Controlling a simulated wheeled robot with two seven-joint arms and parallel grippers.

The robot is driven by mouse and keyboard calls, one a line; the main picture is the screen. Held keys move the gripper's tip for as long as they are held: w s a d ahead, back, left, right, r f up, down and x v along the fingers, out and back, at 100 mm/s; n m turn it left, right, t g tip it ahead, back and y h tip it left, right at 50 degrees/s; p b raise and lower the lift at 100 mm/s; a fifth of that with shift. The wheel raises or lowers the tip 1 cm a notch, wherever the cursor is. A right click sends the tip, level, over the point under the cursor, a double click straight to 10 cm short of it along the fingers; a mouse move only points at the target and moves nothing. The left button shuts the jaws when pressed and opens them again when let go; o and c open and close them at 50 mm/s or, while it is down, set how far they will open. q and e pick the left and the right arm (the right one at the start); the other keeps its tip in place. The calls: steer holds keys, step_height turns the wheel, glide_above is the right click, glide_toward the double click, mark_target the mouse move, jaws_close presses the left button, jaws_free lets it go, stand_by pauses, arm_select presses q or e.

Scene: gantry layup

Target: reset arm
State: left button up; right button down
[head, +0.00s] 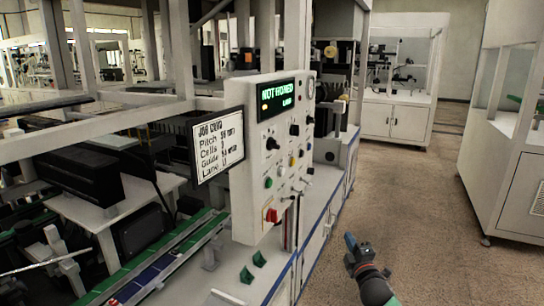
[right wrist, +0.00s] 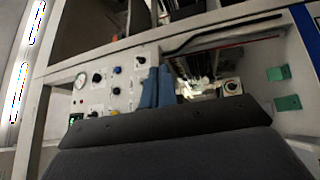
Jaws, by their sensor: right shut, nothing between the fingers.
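My right gripper (head: 351,242) is low in the head view, over the floor to the right of the machine's front edge. Its blue fingers are together and hold nothing; they also show in the right wrist view (right wrist: 158,88). The control panel (head: 270,165) stands upright at the machine's front corner, left of the gripper and apart from it. Its green display (head: 280,98) reads "NOT HOMED" and "LOAD". The panel also shows in the right wrist view (right wrist: 110,88), with its knobs and buttons. My left gripper is not in view.
A job card (head: 218,146) with black print is fixed beside the panel. Green blocks (head: 246,275) sit on the machine's bench near a conveyor (head: 165,262). White cabinets (head: 392,110) stand at the back and right. The brown floor (head: 410,190) between them is clear.

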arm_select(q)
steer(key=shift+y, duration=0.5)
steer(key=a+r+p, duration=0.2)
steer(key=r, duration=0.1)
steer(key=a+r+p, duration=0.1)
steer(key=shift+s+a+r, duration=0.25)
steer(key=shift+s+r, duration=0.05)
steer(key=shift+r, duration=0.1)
arm_select(e)
steer(key=s+a+f+m+g, duration=0.3)
steer(key=s+f+m+g, duration=0.2)
steer(key=s, duration=1.2)
steer(key=s+a+f+m+g+h, duration=0.1)
steer(key=s+a+f+m+g, duration=0.3)
steer(key=s+f, duration=0.6)
steer(key=s+a+f+m+g, duration=0.3)
steer(key=s+f+m+g, duration=0.4)
steer(key=s, duration=1.7)
steer(key=shift+s+a+f+g, duration=0.35)
steer(key=shift+f+g, duration=0.3)
steer(key=shift+g, duration=0.25)
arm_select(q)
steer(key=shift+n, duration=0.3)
